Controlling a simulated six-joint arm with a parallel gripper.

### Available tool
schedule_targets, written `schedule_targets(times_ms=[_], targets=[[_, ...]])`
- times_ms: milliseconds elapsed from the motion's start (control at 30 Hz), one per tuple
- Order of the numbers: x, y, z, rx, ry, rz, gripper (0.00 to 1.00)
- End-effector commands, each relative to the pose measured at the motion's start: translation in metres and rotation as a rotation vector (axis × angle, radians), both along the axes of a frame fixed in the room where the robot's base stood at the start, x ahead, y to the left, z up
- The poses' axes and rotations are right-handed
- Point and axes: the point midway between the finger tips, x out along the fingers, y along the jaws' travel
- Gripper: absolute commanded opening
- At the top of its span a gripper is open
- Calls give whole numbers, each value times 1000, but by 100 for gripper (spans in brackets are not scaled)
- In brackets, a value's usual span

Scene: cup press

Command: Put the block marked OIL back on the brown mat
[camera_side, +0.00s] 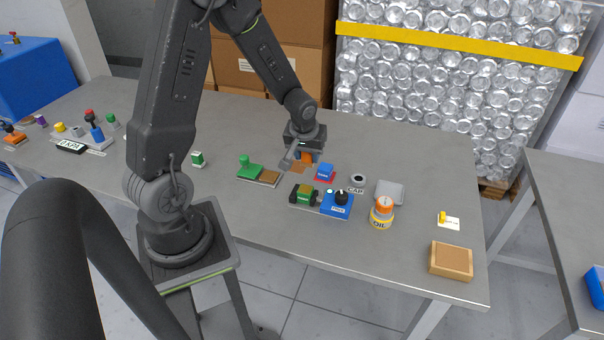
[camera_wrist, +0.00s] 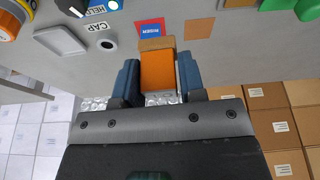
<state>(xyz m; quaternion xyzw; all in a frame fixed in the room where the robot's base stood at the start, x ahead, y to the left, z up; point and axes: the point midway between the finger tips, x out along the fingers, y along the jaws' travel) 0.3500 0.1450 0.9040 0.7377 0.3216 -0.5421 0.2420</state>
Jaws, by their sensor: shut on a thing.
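My gripper (camera_side: 303,158) is shut on an orange block (camera_wrist: 158,72), seen between its two blue fingers in the wrist view. The block's lettering is not visible, so I cannot tell its mark. The brown mat (camera_side: 298,168) lies at the gripper in the side view.
A green piece (camera_side: 250,168) on a holder is to the left. A CAP ring (camera_side: 358,181), grey tray (camera_side: 390,191) and blue box with a black knob (camera_side: 338,203) stand right.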

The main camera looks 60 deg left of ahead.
Motion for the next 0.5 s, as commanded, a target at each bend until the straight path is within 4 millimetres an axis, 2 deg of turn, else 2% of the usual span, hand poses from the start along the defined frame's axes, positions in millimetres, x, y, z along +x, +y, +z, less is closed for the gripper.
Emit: schedule_targets(times_ms=[33, 167, 300, 400, 500], targets=[[-3, 19, -1, -1, 0, 40, 15], [-18, 72, -5, -3, 0, 140, 15], [-41, 125, -8, -5, -2, 241, 15], [-57, 154, -10, -4, -4, 297, 15], [-69, 172, -11, -5, -6, 333, 15]])
